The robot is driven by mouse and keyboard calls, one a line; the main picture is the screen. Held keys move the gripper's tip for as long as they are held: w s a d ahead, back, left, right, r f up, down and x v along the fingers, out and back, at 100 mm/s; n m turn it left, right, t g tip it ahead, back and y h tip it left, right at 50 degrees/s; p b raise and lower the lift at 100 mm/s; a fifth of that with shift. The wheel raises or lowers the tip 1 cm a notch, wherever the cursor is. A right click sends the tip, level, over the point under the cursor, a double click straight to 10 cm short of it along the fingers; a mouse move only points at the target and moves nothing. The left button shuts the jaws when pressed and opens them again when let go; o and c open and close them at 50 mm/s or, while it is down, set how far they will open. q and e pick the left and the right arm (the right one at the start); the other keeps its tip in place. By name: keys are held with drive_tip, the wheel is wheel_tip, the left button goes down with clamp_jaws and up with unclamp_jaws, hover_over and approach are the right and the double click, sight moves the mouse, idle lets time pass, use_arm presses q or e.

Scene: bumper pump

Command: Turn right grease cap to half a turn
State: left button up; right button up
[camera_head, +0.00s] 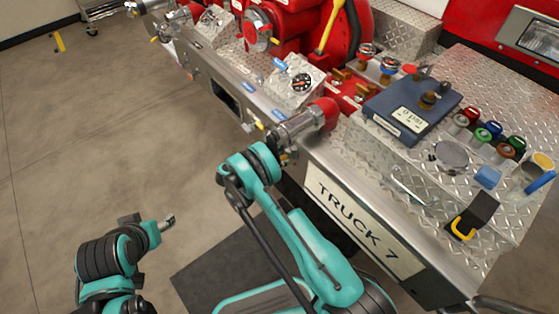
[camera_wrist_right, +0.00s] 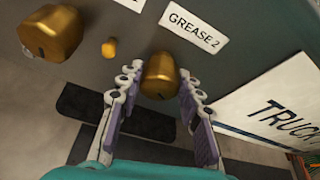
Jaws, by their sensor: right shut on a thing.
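The right grease cap (camera_wrist_right: 160,70) is a brass-coloured cap below a white "GREASE 2" label (camera_wrist_right: 194,34) in the right wrist view. My right gripper (camera_wrist_right: 159,82) has one finger on each side of this cap and is shut on it. In the head view the right gripper (camera_head: 287,155) is at the truck panel's front edge, below the silver pipe outlet; the cap is hidden there. My left gripper (camera_head: 167,222) is over the floor at the lower left, away from the truck; its jaw opening is too small to judge.
A larger brass cap (camera_wrist_right: 52,32) and a small brass knob (camera_wrist_right: 109,48) are left of the held cap. In the head view, a silver outlet with a red end (camera_head: 305,122) sits just above the right gripper. The "TRUCK 7" sign (camera_head: 362,225) is to its right. Open floor lies left.

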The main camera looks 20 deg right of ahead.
drive_tip(key=shift+m+t+y, duration=0.4)
drive_tip(key=shift+m+t, duration=0.5)
drive_tip(key=shift+m, duration=0.6)
drive_tip(key=o, duration=1.2)
drive_tip(key=shift+d, duration=0.1)
drive_tip(key=shift+c, duration=0.2)
drive_tip(key=v, duration=1.2)
